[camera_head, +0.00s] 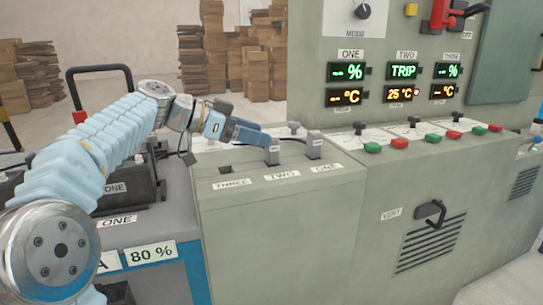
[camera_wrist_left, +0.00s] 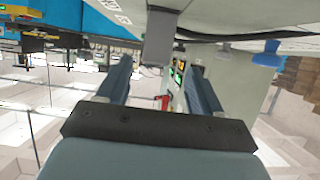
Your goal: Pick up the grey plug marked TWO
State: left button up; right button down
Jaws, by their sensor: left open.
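The grey plug marked TWO (camera_head: 272,155) stands upright in the top of the grey cabinet, behind the TWO label (camera_head: 282,175). My left gripper (camera_head: 262,139) reaches it from the left, its blue fingers level with the plug's upper part. In the left wrist view the left gripper (camera_wrist_left: 158,70) is open, with a grey plug (camera_wrist_left: 159,38) just beyond and between the fingertips. I cannot tell whether a finger touches it. A similar grey plug (camera_head: 314,148) stands to the right at the ONE label. My right gripper is not in view.
The slot at the THREE label (camera_head: 225,169) is empty. Black cables run behind the plugs. A control panel (camera_head: 400,50) with lit displays rises behind, and green and red buttons (camera_head: 400,143) line the ledge to the right. Batteries (camera_head: 125,180) stand at the left.

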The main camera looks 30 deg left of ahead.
aim_at(272, 153)
pick_arm(q)
jog(key=x, duration=0.4)
jog(key=shift+d+f, duration=0.2)
jog(key=shift+d, duration=0.2)
jog(key=c, duration=1.1)
